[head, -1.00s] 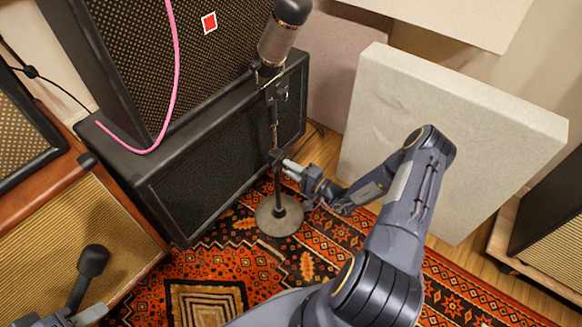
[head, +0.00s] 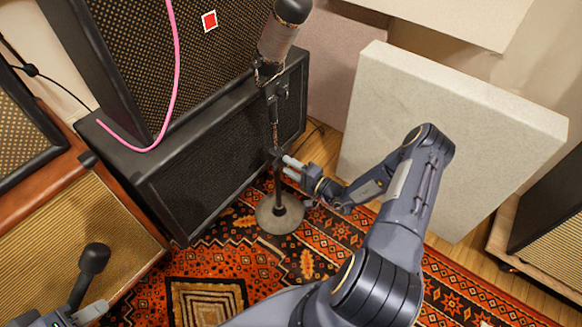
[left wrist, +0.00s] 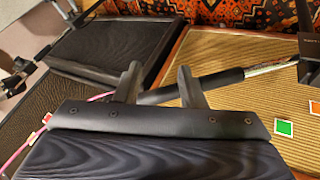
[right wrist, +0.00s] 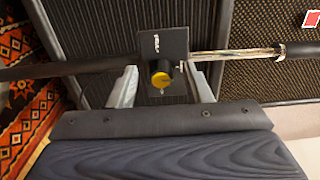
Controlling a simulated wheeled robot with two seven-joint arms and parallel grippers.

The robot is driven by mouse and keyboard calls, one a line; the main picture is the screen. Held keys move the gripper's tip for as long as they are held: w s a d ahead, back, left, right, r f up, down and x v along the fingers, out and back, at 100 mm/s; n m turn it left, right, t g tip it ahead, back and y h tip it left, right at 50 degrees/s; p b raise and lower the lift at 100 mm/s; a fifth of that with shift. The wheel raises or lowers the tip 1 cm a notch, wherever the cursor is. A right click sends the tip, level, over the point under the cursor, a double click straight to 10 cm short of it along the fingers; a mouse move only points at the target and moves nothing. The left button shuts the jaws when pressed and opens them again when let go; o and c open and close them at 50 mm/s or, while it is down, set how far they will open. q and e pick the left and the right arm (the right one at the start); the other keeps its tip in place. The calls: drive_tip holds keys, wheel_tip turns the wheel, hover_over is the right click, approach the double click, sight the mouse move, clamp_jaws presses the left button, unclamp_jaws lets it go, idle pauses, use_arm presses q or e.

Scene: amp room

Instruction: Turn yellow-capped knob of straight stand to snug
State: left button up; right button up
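The straight stand (head: 276,135) rises upright from a round grey base (head: 280,215) and carries a large microphone (head: 278,38). In the right wrist view its black clutch block (right wrist: 163,45) has a yellow-capped knob (right wrist: 160,79) facing the camera. My right gripper (head: 287,166) is at the clutch from the right. Its fingers (right wrist: 162,80) are apart, one on each side of the knob, with gaps visible. My left gripper (left wrist: 160,85) is far from this stand, its fingers apart. A black bar crosses at its fingers; whether it touches them is unclear.
Black speaker cabinets (head: 220,150) stand close behind the stand. A pink cable (head: 176,70) hangs over them. A pale panel (head: 450,130) leans behind my right arm. A black round-ended object (head: 93,260) is at lower left. The patterned rug (head: 330,235) around the base is clear.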

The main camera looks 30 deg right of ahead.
drive_tip(key=p+v, duration=0.1)
drive_tip(key=v, duration=0.6)
drive_tip(key=shift+s+p, duration=0.4)
drive_tip(key=shift+d, duration=0.15)
drive_tip(key=s+a+r+n+g+y, duration=0.25)
drive_tip(key=a+r+n+g, duration=0.3)
drive_tip(key=r, duration=0.55)
drive_tip(key=s+a+r+n+g+y, duration=0.2)
drive_tip(key=a+r+n+g+y, duration=0.35)
drive_tip(key=r, duration=0.55)
drive_tip(key=s+a+r+n+h, duration=0.1)
drive_tip(key=s+a+r+h, duration=0.1)
drive_tip(key=s+r+h, duration=0.5)
drive_tip(key=s+a+r+h, duration=0.2)
drive_tip(key=s+h, duration=0.2)
drive_tip(key=s, duration=0.6)
wheel_tip(320, 180, up, 28)
drive_tip(key=p, duration=2.8)
drive_tip(key=shift+d, duration=0.35)
